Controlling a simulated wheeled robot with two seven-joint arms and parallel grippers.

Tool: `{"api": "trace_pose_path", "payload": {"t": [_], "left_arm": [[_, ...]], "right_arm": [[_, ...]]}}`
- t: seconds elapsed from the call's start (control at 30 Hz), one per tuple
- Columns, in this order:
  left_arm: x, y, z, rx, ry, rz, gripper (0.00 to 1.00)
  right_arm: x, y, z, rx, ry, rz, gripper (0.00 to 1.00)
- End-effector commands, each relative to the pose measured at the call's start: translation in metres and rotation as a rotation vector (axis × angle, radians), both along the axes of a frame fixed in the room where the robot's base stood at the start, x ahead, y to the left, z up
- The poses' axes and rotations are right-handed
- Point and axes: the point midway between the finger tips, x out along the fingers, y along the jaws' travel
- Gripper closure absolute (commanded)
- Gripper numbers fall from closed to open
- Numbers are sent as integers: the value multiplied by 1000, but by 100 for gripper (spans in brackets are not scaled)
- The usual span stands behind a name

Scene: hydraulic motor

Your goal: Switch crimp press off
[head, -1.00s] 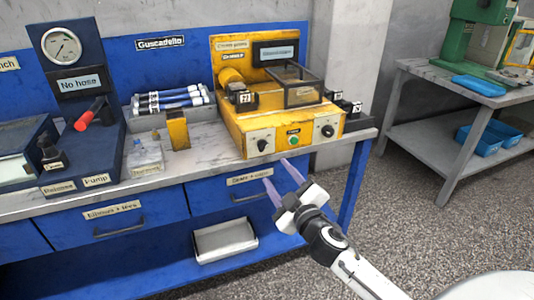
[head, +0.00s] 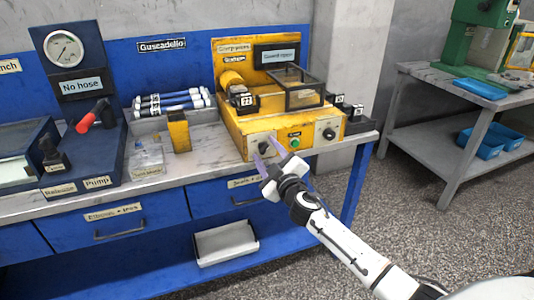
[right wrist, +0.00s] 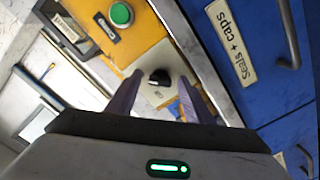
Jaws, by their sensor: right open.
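The yellow crimp press (head: 238,137) stands on the right end of the blue bench. Its front face has a left black knob (head: 264,147) on a pale plate, a green button (head: 295,143) and a right black knob (head: 329,133). My right gripper (head: 268,152) is open in front of the left knob, its two purple fingers pointing at it and partly covering its plate. In the right wrist view the black knob (right wrist: 160,77) shows between the fingertips; whether they touch it I cannot tell. The green button (right wrist: 121,14) is at the upper left there. My left gripper is not in view.
A drawer (head: 228,197) lies below the press, with a grey tray (head: 226,244) on the shelf under it. The pump (head: 92,160) and a yellow block (head: 179,135) stand left of the press. A grey side table (head: 440,90) is at the right.

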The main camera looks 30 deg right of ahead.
Motion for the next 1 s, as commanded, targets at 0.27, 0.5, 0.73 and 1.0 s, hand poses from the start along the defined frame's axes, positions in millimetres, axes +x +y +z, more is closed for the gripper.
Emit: {"api": "trace_pose_path", "payload": {"t": [0.27, 0.5, 0.73, 1.0], "left_arm": [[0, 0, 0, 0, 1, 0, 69], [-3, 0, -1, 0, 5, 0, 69], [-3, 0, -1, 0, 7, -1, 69], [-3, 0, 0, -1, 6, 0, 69]], "right_arm": [[0, 0, 0, 0, 0, 0, 85], [-1, 0, 0, -8, 3, -1, 94], [-1, 0, 0, -81, 20, -1, 94], [-1, 0, 0, -283, 69, -1, 94]]}}
